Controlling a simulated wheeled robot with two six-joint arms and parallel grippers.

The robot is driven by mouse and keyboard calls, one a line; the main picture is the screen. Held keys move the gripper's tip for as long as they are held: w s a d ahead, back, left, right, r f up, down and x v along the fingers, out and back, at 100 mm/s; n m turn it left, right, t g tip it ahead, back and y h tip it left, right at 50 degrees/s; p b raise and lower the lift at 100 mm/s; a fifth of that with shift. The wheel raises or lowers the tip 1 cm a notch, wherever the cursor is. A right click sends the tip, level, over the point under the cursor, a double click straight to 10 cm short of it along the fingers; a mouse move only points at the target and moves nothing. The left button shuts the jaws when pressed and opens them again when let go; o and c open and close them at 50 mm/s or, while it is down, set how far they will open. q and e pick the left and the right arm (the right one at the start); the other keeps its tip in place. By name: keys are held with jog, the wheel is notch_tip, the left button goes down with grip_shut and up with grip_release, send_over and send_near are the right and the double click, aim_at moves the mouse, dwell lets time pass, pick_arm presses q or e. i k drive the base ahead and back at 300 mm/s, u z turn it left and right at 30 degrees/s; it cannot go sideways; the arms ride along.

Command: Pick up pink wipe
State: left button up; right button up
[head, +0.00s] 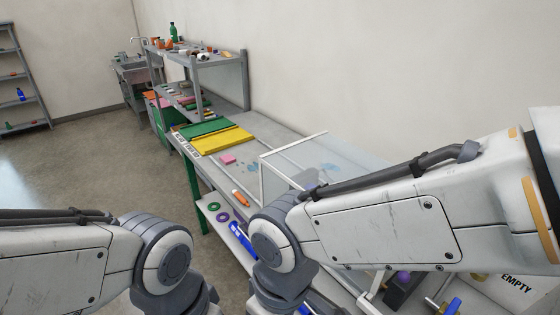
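Neither gripper is visible, and both arms are well short of the wipe.
A yellow mat (222,140) and a green mat (203,127) lie behind the wipe. A clear framed box (292,162) stands to its right. An orange-handled tool (240,198) lies nearer the front edge. A lower shelf (212,205) holds rings and a blue tool. Open floor lies left.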

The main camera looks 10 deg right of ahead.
aim_at(228, 159)
jog(key=u, duration=0.45)
jog(key=k, duration=0.55)
jog(key=u, duration=0.85)
jog(key=i, duration=1.7)
jog(key=z, duration=0.25)
jog(key=i, duration=1.55)
jog(key=z, duration=1.7)
jog(key=i, duration=1.2)
jog(key=z, duration=0.9)
